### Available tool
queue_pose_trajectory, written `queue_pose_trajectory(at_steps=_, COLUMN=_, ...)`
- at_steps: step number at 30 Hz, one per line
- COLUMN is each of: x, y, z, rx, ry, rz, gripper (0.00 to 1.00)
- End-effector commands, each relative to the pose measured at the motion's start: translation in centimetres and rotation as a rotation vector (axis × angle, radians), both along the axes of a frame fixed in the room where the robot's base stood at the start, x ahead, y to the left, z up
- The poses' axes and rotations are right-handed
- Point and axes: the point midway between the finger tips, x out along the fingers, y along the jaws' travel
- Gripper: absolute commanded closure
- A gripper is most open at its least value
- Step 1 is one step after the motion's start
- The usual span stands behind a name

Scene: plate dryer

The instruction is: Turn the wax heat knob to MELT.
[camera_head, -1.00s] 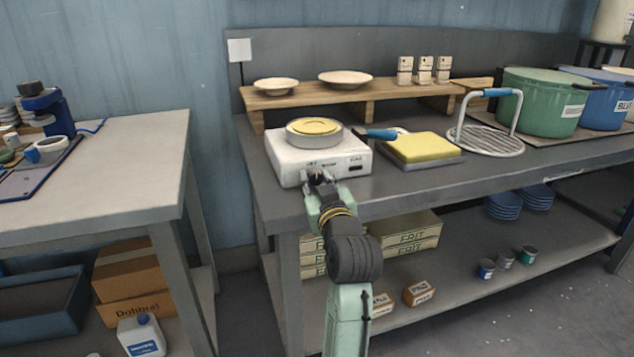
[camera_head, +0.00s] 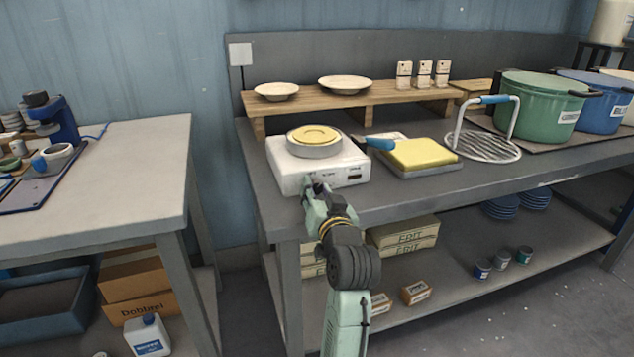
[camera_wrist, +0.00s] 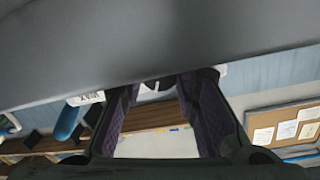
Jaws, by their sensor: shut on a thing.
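The wax heater is a white box (camera_head: 285,176) with a round pan of yellow wax (camera_head: 315,136) on top. It stands at the front left of the grey bench. Its front panel carries small lettering that I cannot read here. My gripper (camera_head: 317,187) is at the front panel, with its fingers shut on the heat knob. The fingers hide most of the knob, so its pointer setting cannot be told.
A yellow sponge-like block (camera_head: 423,152) and a blue handle (camera_head: 380,143) lie right of the heater. A wire rack (camera_head: 488,148) and a green pot (camera_head: 540,108) stand farther right. A wooden shelf (camera_head: 390,93) with plates stands behind. The bench's front edge is close under my gripper.

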Motion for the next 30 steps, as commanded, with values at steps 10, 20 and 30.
queue_pose_trajectory(at_steps=10, x=0.0, y=-0.04, z=0.38, rx=0.27, ry=0.089, rz=0.0, gripper=1.0)
queue_pose_trajectory(at_steps=20, x=0.02, y=-0.07, z=0.21, rx=0.418, ry=0.136, rz=-0.001, gripper=1.0)
queue_pose_trajectory(at_steps=30, x=0.03, y=-0.08, z=0.08, rx=0.456, ry=0.147, rz=0.0, gripper=1.0)
